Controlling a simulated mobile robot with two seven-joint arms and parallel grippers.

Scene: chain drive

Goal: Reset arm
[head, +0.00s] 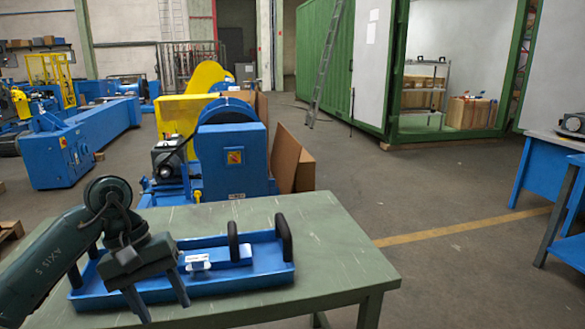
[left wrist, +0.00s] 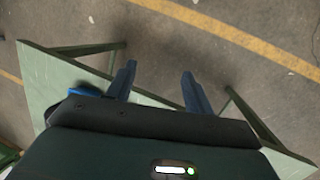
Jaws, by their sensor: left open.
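My left gripper (head: 161,306) is open, its two dark fingers pointing down over the left part of a blue tray (head: 272,279). In the left wrist view my left gripper (left wrist: 158,72) shows its fingers apart with nothing between them. The tray lies on a green table (head: 345,262) and holds a small white part (head: 198,262). Two black upright loops (head: 284,238) stand at its right side. My arm hides part of the tray's left side. I cannot tell whether the fingers touch the tray. My right gripper is not in view.
A blue machine (head: 232,150) with a yellow part stands behind the table. Another blue machine (head: 65,155) is at the left. A blue bench (head: 548,180) stands at the right. A green container (head: 325,60) is farther back. The floor between them is open.

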